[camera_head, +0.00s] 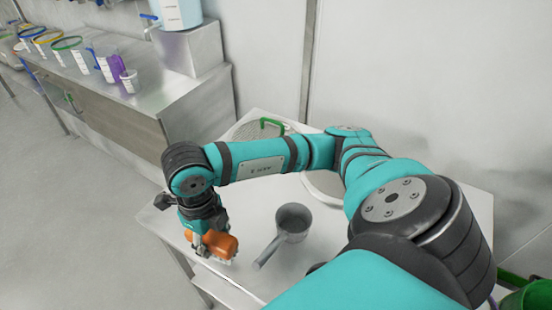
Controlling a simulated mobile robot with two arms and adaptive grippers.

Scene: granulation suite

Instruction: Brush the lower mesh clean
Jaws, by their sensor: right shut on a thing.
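My right gripper (203,247) is at the left front of the small steel table (330,280). It is shut on an orange-handled brush (220,243) with pale bristles, held above or against the tabletop; I cannot tell which. A round pale mesh-like disc (245,131) lies at the table's back, partly hidden by my arm. A second round pale rim (322,188) shows below my arm, mostly covered. I cannot tell which is the lower mesh. My left gripper is out of view.
A grey metal scoop or pot with a handle (293,220) stands mid-table, right of the brush. A green handle (271,123) is at the back. A steel counter (150,100) at left carries cups and ring-rimmed sieves. A green bucket (535,297) is at lower right.

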